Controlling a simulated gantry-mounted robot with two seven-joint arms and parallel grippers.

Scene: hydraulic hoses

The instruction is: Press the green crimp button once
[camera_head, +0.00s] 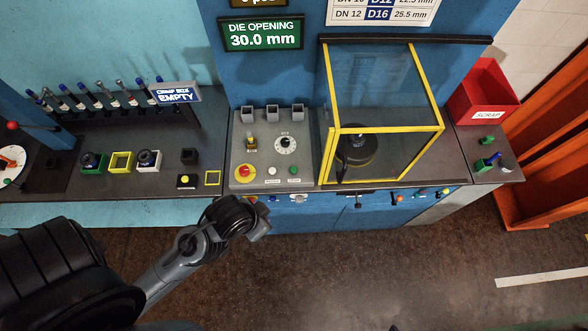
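The small green button (294,170) sits at the front right of the grey control panel (258,158), with a small label below it that is too small to read surely. A white button (272,171) is to its left, and a red knob on a yellow base (243,171) is further left. My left gripper (258,212) is in front of the panel's near edge, apart from the green button and toward the viewer. Its fingers are foreshortened, so I cannot tell whether they are open. My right gripper is out of view.
A yellow-framed clear guard (382,127) stands right of the panel, around a dark round tool (355,148). A dial (285,145) is behind the buttons. A green display (261,34) reads 30.0 mm. A red scrap bin (484,94) is at right.

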